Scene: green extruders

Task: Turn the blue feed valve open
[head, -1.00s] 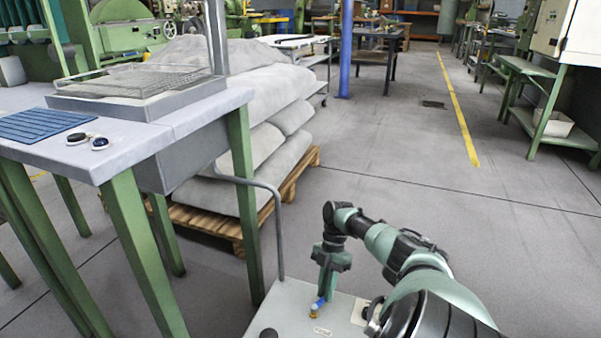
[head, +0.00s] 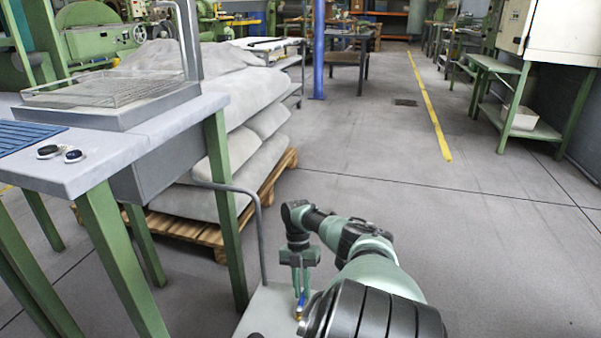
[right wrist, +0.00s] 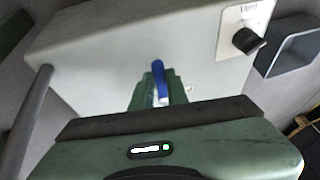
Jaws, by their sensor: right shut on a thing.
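The blue feed valve (head: 301,298) has a small blue lever on a brass fitting, low in the head view. It sits on a light grey housing (head: 262,312). My right gripper (head: 300,285) points down over it and is shut on the blue lever. In the right wrist view the lever (right wrist: 158,72) sticks out beyond the green fingers, roughly in line with them. My left gripper is not in view.
A black knob (right wrist: 247,41) on a white plate is beside the valve in the wrist view. A grey bent rail (head: 261,230) rises at the housing's left. A green-legged table (head: 130,160) stands left, sacks on a pallet (head: 208,232) behind. Open floor lies right.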

